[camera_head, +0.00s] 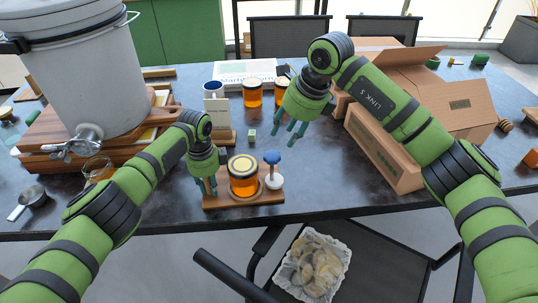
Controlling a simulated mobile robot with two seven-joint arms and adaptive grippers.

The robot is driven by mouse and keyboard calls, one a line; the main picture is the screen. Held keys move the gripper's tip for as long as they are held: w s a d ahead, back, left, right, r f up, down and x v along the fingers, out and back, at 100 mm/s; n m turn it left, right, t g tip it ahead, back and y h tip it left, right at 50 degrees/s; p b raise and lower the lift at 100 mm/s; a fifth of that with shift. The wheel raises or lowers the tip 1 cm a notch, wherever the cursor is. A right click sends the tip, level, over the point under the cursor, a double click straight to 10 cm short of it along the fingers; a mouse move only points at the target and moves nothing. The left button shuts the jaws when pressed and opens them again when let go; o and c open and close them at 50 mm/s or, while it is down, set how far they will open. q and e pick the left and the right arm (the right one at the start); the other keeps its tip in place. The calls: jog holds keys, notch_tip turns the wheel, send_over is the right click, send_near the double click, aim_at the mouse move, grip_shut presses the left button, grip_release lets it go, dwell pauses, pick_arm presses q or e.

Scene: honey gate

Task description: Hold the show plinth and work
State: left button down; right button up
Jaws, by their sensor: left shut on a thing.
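The show plinth (222,203) is a low wooden board near the table's front edge. A honey jar (243,180) with a pale lid stands upright on it, and a blue-knobbed tool (272,172) with a white base stands at its right. My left gripper (207,187) points down at the plinth's left end and is shut on it; the exact contact is small and partly hidden. My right gripper (297,132) hangs above the table behind the plinth, fingers apart and empty.
A large grey honey tank (85,75) with a metal tap stands on wooden boards at left. Open cardboard boxes (445,95) fill the right. A chair with a lined basket (313,262) is in front.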

aim_at(272, 154)
dwell(0.4)
jog(key=o, duration=0.5)
jog(key=shift+o, duration=0.2)
jog(key=w+a+r+n+g+h, duration=0.2)
jog(key=a+n+h, duration=0.1)
jog(key=n, duration=1.9)
notch_tip(272, 154, down, 11)
jog(key=shift+w+a+r, duration=0.1)
jog(key=shift+w+a, duration=0.05)
jog(key=shift+n, duration=1.1)
jog(key=n, duration=0.3)
